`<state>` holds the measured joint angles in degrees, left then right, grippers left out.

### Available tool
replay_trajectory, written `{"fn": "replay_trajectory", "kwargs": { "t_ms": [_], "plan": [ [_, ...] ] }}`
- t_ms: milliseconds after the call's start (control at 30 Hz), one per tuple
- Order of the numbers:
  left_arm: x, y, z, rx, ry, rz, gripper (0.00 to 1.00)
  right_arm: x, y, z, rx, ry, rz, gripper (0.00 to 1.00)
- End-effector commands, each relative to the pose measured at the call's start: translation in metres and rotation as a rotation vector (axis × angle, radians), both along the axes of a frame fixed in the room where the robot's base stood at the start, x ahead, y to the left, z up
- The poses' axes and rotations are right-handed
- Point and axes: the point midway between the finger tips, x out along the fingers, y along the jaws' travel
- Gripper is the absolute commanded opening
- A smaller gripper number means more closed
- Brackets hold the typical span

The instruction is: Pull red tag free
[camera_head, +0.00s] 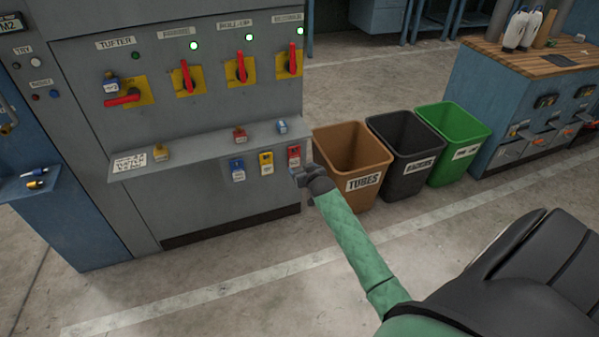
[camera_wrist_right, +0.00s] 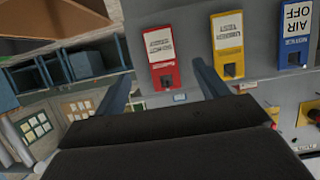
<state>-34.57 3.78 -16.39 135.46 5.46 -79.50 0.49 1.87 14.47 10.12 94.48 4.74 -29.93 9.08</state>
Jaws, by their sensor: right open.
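The red tag (camera_head: 294,156) hangs on the front of the grey cabinet, just below the ledge, at the right end of a row beside a yellow and a blue tag. My right gripper (camera_head: 303,178) is just below it, overlapping its lower part. In the right wrist view, turned upside down, the red tag (camera_wrist_right: 162,42) lies between the two fingers of my open, empty gripper (camera_wrist_right: 160,80). One finger reaches the gap between the red and yellow tags. I cannot tell whether either finger touches the tag. My left gripper is out of view.
The yellow tag (camera_head: 266,162) and blue tag (camera_head: 237,169) hang close by. Padlocks, one red (camera_head: 239,135), sit on the ledge (camera_head: 200,148) above. A brown bin (camera_head: 362,182) marked TUBES stands right of the gripper. Open floor lies in front.

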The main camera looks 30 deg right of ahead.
Motion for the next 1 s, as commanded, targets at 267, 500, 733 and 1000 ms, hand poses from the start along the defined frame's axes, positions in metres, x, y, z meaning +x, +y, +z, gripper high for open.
{"fn": "replay_trajectory", "kwargs": {
  "t_ms": [267,500,733,1000],
  "plan": [
    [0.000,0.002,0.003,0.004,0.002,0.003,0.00,0.018,-0.003,-0.003,0.009,-0.018,-0.002,0.73],
    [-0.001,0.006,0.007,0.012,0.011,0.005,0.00,0.049,-0.011,-0.015,0.010,-0.016,-0.002,0.73],
    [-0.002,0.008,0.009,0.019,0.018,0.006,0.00,0.068,-0.015,-0.022,0.009,-0.017,0.000,0.73],
    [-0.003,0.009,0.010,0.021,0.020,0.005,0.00,0.072,-0.016,-0.025,0.009,-0.016,0.000,0.73]
  ]
}}
